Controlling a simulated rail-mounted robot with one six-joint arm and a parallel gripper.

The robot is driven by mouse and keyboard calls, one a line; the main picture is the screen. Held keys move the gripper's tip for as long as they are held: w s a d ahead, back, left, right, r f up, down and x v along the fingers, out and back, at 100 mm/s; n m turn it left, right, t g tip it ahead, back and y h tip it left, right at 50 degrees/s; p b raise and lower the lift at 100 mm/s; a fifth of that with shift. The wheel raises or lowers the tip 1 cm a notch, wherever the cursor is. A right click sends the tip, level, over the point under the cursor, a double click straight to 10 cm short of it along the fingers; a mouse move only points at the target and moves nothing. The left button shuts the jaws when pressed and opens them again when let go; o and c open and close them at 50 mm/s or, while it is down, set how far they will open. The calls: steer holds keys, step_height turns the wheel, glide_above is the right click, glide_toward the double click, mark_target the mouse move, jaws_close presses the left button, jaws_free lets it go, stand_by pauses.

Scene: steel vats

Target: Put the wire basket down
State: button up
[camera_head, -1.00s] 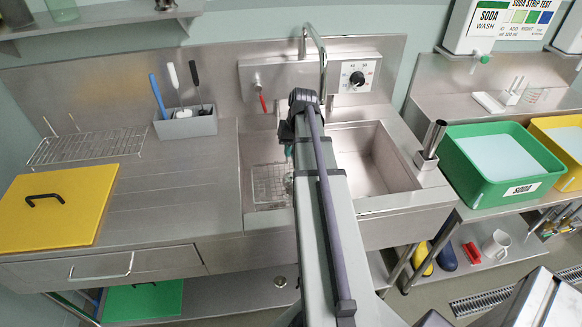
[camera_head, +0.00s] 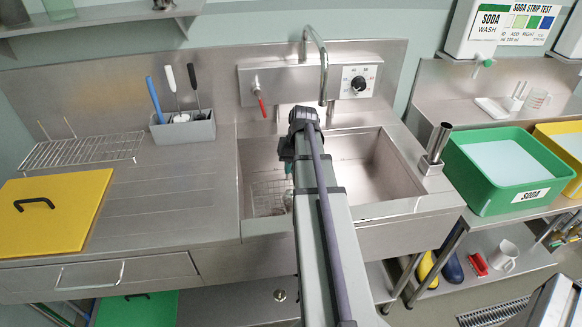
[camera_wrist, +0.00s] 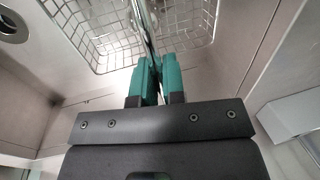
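The wire basket (camera_head: 267,193) is a silvery mesh inside the left part of the steel sink (camera_head: 385,170). In the wrist view the basket's mesh (camera_wrist: 98,42) lies beyond my fingertips. My gripper (camera_wrist: 156,75) has teal fingers closed on a thin metal bar that runs up to the basket, seemingly its handle. In the head view my gripper (camera_head: 289,168) is mostly hidden behind my arm, over the basket's right side. Something pale and shiny shows in the basket, too unclear to name. I cannot tell whether the basket touches the sink floor.
The tap (camera_head: 322,70) arches over the sink. To the left are a grey tool holder (camera_head: 185,128), a wire rack (camera_head: 80,149) and a yellow lid (camera_head: 52,215). A green soda tub (camera_head: 480,185) stands right. The sink's right half looks clear.

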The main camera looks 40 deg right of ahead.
steer(key=o, duration=0.4)
steer(key=shift+o, duration=0.2)
steer(key=shift+r, duration=0.1)
step_height(320, 180, up, 13)
steer(key=s+d+p, duration=0.1)
steer(key=d+p, duration=0.1)
steer(key=p, duration=1.1)
steer(key=shift+s, duration=0.1)
